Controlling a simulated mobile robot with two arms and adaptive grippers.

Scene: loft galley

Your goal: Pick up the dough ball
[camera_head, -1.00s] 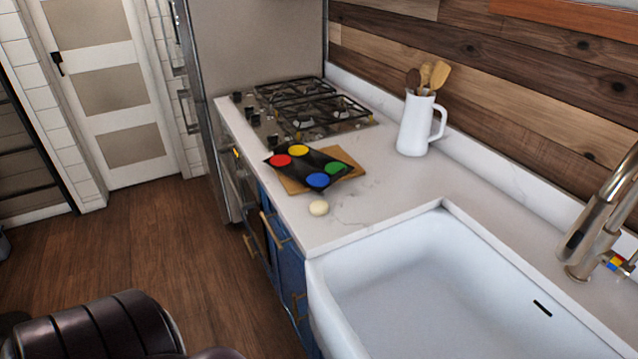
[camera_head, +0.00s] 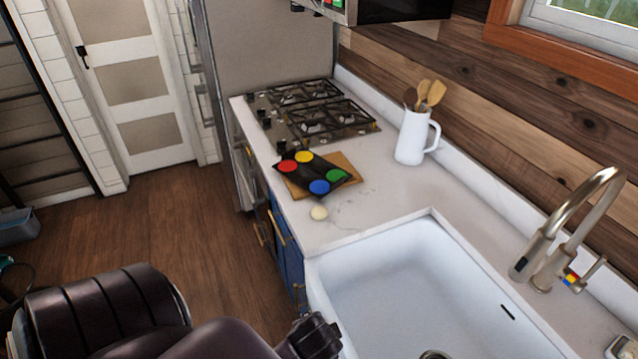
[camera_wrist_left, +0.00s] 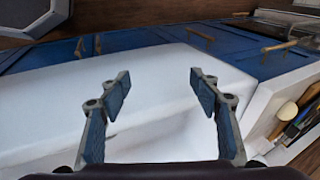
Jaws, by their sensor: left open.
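The dough ball (camera_head: 319,213) is a small pale round lump. In the head view it lies on the white counter between the dark tray and the sink, near the counter's front edge. My left arm comes in at the bottom left of the head view. In the left wrist view, my left gripper (camera_wrist_left: 160,88) is open and empty, with white sink surface and blue cabinet fronts behind its spread fingers. My right gripper is not in view.
A dark tray (camera_head: 309,167) with red, yellow, green and blue discs lies on a wooden board (camera_head: 348,163). The stove (camera_head: 315,115) and a white utensil pitcher (camera_head: 411,138) stand beyond. The sink (camera_head: 420,290) and faucet (camera_head: 570,235) are at right. Counter around the ball is clear.

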